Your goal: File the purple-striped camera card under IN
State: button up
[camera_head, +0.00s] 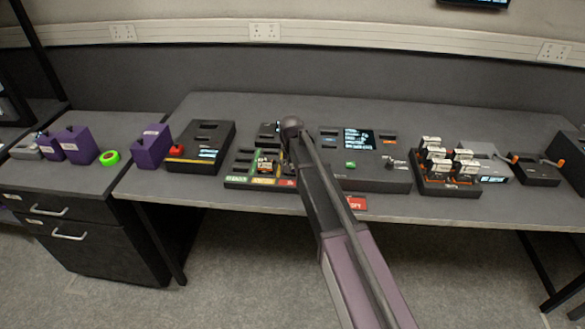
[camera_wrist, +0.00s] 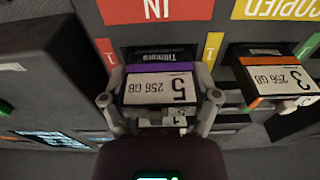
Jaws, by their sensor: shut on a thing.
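In the wrist view the purple-striped card (camera_wrist: 160,84), marked 5 and 256 GB, lies at the bay by the red IN label (camera_wrist: 155,9). My gripper (camera_wrist: 160,98) has one finger on each side of this card and is shut on it. I cannot tell how deep the card sits in the bay. An orange-striped card (camera_wrist: 275,76), marked 3, sits in the neighbouring bay by the yellow COPIED label (camera_wrist: 276,9). In the head view my arm hides the gripper and the purple-striped card; the sorting board (camera_head: 232,182) shows left of the arm.
A rack (camera_head: 447,188) with several cards stands to the right of a console with a screen (camera_head: 360,139). A dark device (camera_head: 203,147), a purple block (camera_head: 151,146) and a green ring (camera_head: 110,158) are to the left. The back of the table is clear.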

dwell(0.3)
jog(key=o, duration=1.1)
jog(key=shift+r, duration=0.15)
jog(key=shift+r+p, duration=3.65)
jog(key=shift+p, duration=0.15)
jog(key=s+d+g, duration=0.1)
jog(key=s+d, duration=2.2)
jog(key=s, duration=0.3)
